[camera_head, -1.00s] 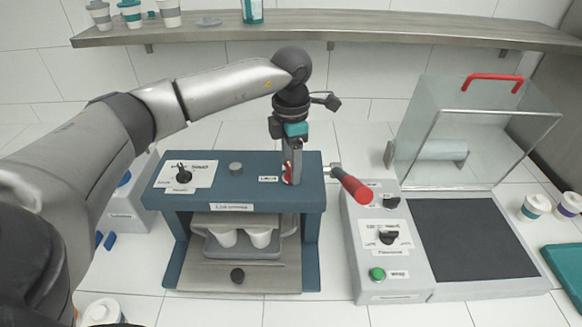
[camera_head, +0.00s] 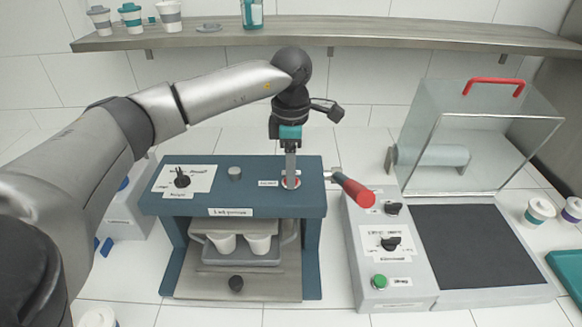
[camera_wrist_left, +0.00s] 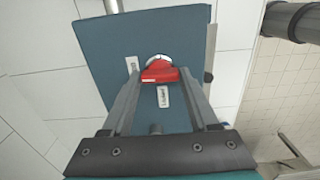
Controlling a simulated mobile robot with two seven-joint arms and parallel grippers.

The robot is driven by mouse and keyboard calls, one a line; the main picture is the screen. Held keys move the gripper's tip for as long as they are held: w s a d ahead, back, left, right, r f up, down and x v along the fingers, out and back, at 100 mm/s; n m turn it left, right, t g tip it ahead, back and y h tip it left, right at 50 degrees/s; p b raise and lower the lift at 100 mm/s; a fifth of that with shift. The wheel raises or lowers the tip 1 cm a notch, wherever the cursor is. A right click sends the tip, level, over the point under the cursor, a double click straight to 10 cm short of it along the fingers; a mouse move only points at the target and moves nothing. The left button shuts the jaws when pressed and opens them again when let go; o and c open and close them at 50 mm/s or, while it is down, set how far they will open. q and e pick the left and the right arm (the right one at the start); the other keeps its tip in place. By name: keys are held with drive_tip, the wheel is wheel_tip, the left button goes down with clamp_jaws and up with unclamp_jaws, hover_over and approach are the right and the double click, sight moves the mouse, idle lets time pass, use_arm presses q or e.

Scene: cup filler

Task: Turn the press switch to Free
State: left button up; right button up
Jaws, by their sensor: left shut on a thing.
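The press switch is a small red knob (camera_head: 291,184) on a pale round base, on the right part of the blue lid press's top (camera_head: 235,195). It also shows in the left wrist view as a red knob (camera_wrist_left: 159,73) between the fingers. My left gripper (camera_head: 291,180) points straight down over it and is shut on it, with the fingers hiding part of the knob. Small white labels (camera_head: 268,183) sit by the switch; their words are too small to read surely. My right gripper is not in view.
A red-handled lever (camera_head: 355,189) sticks out right of the press, close to my gripper. A grey wrapping machine (camera_head: 390,255) with a raised clear lid stands at the right. Two white cups (camera_head: 258,243) stand in the tray inside the press. A shelf (camera_head: 330,30) runs behind.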

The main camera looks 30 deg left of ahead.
use_arm(q)
drive_tip(key=shift+w+r, duration=0.1)
drive_tip(key=o, duration=1.4)
wheel_tip(320, 180, up, 15)
drive_tip(key=shift+r, duration=0.1)
